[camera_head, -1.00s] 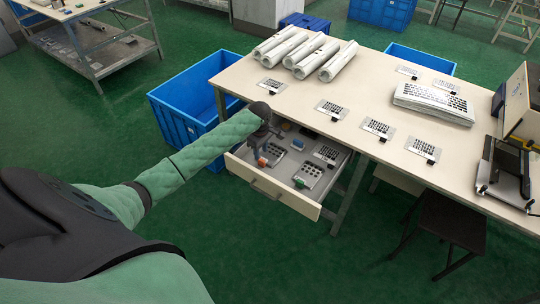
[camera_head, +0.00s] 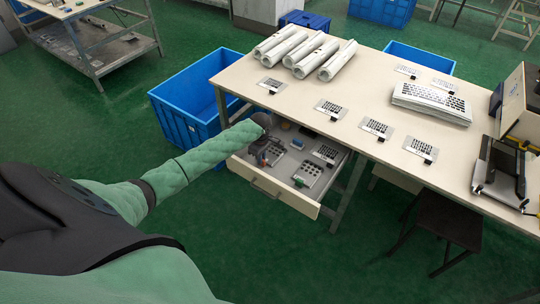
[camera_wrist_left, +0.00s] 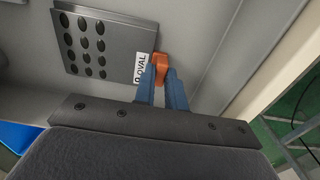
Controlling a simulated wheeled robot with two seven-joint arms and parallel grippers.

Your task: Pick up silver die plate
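A silver die plate (camera_wrist_left: 104,44) with rows of dark oval holes lies on the grey drawer floor in the left wrist view. It has a white "9 OVAL" label and an orange tab (camera_wrist_left: 161,62) at its right edge. My left gripper (camera_wrist_left: 161,75) has its two blue fingers close together, one on each side of the orange tab, and looks shut on it. In the head view my left gripper (camera_head: 260,156) reaches down into the drawer's left part and hides much of this plate. My right gripper is out of view.
The open drawer (camera_head: 268,190) also holds a plate with a green tab (camera_head: 299,181) and another plate (camera_head: 327,152). The tabletop (camera_head: 300,92) overhangs behind, bearing several plates, rolled sheets (camera_head: 290,50) and a keyboard (camera_head: 432,102). A blue bin (camera_head: 185,110) stands at left.

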